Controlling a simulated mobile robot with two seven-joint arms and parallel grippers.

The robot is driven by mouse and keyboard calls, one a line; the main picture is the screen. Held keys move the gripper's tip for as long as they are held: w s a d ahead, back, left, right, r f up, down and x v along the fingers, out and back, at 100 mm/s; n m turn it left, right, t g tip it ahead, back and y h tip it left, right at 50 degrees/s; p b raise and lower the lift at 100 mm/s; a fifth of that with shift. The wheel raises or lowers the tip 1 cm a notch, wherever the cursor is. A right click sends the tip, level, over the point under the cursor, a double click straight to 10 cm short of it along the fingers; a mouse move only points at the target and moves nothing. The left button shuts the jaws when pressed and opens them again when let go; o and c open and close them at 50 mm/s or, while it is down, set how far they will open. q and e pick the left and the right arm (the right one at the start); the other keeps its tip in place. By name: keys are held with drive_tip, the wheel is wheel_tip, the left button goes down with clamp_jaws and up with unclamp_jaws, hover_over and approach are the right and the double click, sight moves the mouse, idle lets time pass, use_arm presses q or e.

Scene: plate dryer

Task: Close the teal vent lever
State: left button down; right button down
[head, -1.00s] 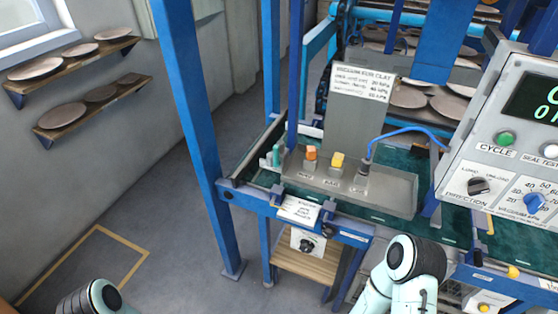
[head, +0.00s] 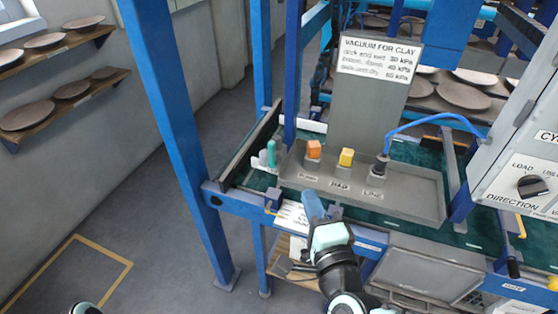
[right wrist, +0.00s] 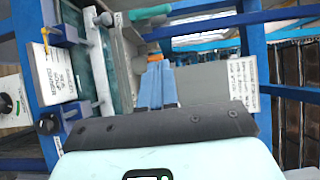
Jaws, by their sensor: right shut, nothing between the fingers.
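The teal vent lever (head: 271,153) stands upright at the left end of the grey valve tray (head: 405,207), left of the orange knob (head: 313,149). It also shows in the right wrist view as a teal bar (right wrist: 150,12) at the top. My right gripper (head: 311,194) is shut and empty in front of the tray's near edge, to the right of and nearer than the lever, apart from it. Its blue fingers (right wrist: 158,70) point toward the orange knob (right wrist: 155,58) in the right wrist view. Only a bit of my left arm shows at the bottom left; its gripper is out of view.
A yellow knob (head: 346,157) and a black fitting with a blue hose (head: 435,119) stand right of the orange knob. A sign panel (head: 375,60) rises behind. A blue post (head: 165,120) stands left. A control box (head: 520,170) is at right.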

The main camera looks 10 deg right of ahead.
drive_tip(key=p, duration=0.1)
approach(272, 155)
drive_tip(key=w+d, duration=0.4)
drive_tip(key=w+a, duration=0.1)
drive_tip(key=w+a+p, duration=0.1)
drive_tip(key=shift+w+a+r, duration=0.25)
drive_tip(key=shift+w+a, duration=0.05)
drive_tip(key=shift+w, duration=0.05)
drive_tip(key=shift+d+r, duration=0.1)
